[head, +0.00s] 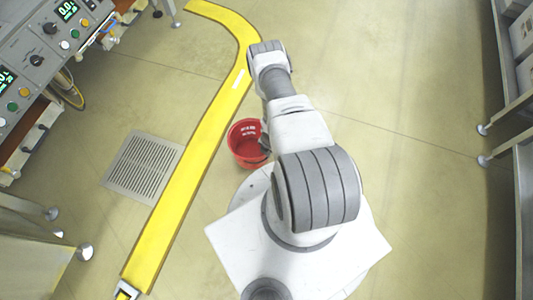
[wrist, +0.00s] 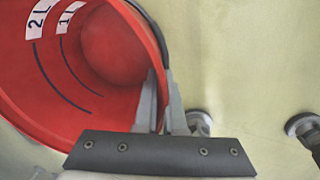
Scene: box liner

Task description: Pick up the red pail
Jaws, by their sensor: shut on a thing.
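The red pail (head: 246,144) shows in the head view just left of my arm, near my base. In the wrist view the pail (wrist: 75,85) fills the left side, with its open mouth towards the camera and white "2 L" and "1 L" labels inside. My gripper (wrist: 162,95) is shut on the pail's right rim, one finger inside the wall and one outside. A dark curved strip, perhaps the handle, runs along that rim. In the head view my arm hides the gripper. I cannot tell whether the pail touches the floor.
A yellow floor strip (head: 190,185) curves past the pail's left side. A floor grate (head: 145,166) lies left of it. Control panels (head: 45,60) stand at the upper left, and shelving (head: 520,170) with metal feet stands at the right. The floor between is clear.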

